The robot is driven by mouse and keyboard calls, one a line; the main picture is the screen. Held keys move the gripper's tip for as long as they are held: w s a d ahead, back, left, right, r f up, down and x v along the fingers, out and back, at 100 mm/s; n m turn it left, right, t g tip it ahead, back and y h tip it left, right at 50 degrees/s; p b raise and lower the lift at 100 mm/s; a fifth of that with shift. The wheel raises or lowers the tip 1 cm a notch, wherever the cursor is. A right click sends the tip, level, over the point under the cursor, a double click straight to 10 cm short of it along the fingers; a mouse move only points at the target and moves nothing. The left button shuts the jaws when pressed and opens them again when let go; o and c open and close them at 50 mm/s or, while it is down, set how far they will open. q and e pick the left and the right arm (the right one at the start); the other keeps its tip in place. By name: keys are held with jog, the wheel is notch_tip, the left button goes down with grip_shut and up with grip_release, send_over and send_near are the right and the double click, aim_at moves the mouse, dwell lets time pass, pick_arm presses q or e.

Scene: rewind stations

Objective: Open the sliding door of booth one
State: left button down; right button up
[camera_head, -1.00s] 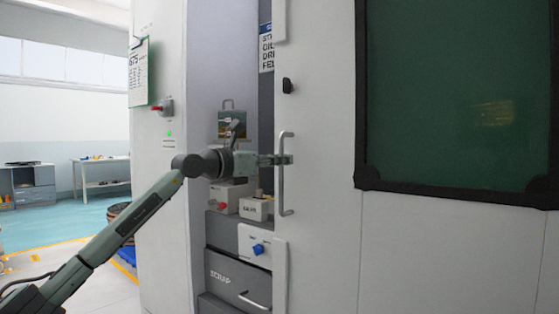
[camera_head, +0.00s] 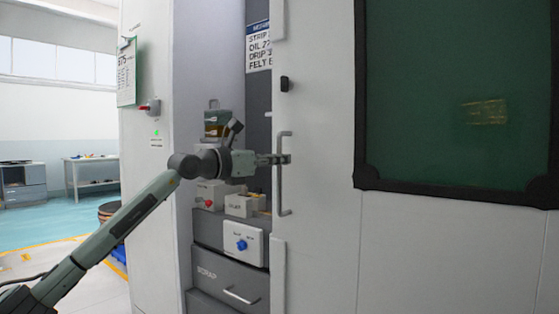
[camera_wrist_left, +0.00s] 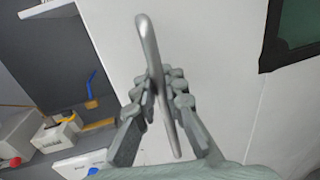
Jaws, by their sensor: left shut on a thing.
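The white sliding door (camera_head: 320,235) with a dark green window (camera_head: 450,90) fills the right of the head view. A gap at its left edge shows the inside of the booth. The door's upright metal bar handle (camera_head: 282,195) is near that edge. My left gripper (camera_head: 283,160) is shut on the handle at about its middle. In the left wrist view the handle (camera_wrist_left: 153,50) passes between the fingers of my left gripper (camera_wrist_left: 165,95). My right gripper is not in view.
Inside the booth are a grey drawer unit marked SCRAP (camera_head: 215,275), small white boxes (camera_head: 238,206), a panel with a blue knob (camera_head: 243,243) and a sign (camera_head: 258,48). A red switch (camera_head: 148,107) is on the left outer wall. A table (camera_head: 90,160) stands far left.

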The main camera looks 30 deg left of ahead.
pick_arm(q)
jog(key=c, duration=1.6)
grip_release()
jog(key=v, duration=1.2)
jog(key=shift+s, duration=0.1)
jog(key=shift+f, duration=0.1)
